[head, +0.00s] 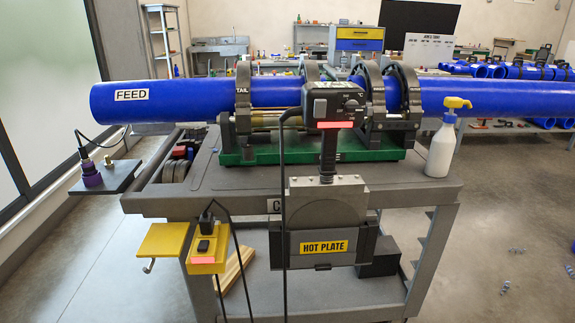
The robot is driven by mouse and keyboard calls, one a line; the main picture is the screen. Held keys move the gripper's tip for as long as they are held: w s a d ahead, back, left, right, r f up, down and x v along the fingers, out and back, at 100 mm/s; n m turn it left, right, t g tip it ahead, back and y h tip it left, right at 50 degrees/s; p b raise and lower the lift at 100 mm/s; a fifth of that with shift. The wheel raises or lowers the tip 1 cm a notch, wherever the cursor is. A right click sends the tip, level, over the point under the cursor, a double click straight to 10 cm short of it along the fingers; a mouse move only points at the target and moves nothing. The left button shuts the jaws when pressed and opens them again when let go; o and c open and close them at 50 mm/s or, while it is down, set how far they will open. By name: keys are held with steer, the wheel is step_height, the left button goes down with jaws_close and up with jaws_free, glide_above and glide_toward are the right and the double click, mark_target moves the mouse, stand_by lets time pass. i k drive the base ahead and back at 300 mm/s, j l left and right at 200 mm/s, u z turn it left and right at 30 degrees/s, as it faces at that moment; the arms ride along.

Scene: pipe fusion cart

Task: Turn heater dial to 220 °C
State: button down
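The heater is a grey plate unit labelled HOT PLATE (323,247), hanging at the front of the cart with its black handle (328,155) pointing up. On top of the handle is a black control box (325,98). Its round dial (352,105) sits on the right of the box face, with small white marks around it and °C printed above. The marks and the dial's setting are too small to read. A pinkish-red strip (336,125) shows below the dial. A black cable runs down from the box's left side. My gripper is not in view.
A long blue pipe marked FEED (131,95) lies in the clamps on a green base (265,150), right behind the control box. A yellow socket box (206,254) hangs front left.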

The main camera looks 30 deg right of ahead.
mark_target(351, 107)
steer(key=z, duration=1.2)
